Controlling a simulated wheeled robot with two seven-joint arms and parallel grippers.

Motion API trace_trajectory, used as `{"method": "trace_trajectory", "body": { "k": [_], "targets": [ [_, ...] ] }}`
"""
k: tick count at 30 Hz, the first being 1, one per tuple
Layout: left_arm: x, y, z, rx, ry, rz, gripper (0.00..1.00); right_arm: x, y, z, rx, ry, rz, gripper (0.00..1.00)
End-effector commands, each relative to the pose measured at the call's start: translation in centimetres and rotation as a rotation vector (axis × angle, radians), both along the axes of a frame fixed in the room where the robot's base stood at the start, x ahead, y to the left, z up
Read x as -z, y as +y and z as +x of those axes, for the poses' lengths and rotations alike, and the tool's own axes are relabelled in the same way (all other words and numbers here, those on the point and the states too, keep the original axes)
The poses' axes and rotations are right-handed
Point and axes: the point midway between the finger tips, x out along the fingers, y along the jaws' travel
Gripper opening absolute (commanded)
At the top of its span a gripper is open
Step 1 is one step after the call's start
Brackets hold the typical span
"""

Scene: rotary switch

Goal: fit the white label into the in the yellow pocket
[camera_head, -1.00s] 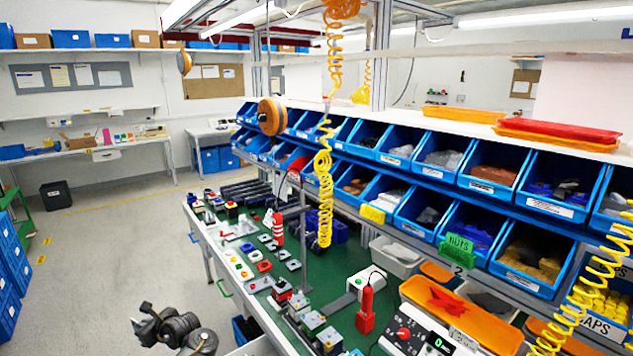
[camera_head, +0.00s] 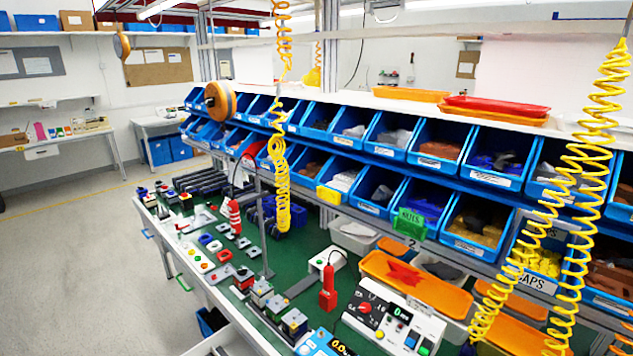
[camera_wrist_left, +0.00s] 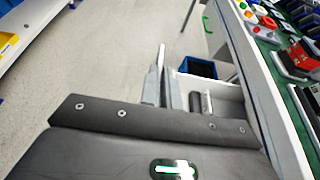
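A small yellow pocket (camera_head: 329,195) is on the front of a blue bin in the lower shelf row, left of a green NUTS holder. In the left wrist view, the fingers of my left gripper (camera_wrist_left: 164,86) are close together. A thin white strip, which looks like the white label (camera_wrist_left: 162,60) edge-on, stands between them and sticks out past the tips. Its face is hidden. The gripper is in front of the bench edge, over the floor, far from the pocket. My left gripper is outside the head view. My right gripper is in neither view.
The green-topped bench (camera_head: 325,243) is crowded with switches, a red tool (camera_head: 328,288) and a white control box (camera_head: 394,318). Yellow coiled hoses (camera_head: 283,185) hang before the shelf. The green NUTS holder (camera_head: 410,222) is near the pocket. Floor at left is clear.

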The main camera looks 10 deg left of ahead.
Motion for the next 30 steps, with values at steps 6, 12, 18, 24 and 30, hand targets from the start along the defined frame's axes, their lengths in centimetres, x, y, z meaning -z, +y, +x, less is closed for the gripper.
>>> {"method": "trace_trajectory", "body": {
  "k": [6,12,18,24,30],
  "targets": [
    [-0.2,-0.7,-0.8,0.021,0.000,0.002,0.00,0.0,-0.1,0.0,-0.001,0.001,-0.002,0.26],
    [-0.3,-1.0,-1.6,0.032,0.000,0.002,0.00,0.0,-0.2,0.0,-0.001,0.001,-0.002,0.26],
    [-2.8,-2.4,1.6,0.107,-0.005,-0.002,0.00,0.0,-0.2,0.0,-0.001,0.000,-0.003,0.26],
    [-6.0,-4.0,4.9,0.195,-0.006,0.001,0.00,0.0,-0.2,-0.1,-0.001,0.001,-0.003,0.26],
    [-9.9,-6.4,8.0,0.289,-0.007,0.002,0.00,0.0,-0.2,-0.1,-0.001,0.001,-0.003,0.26]
  ]
}}
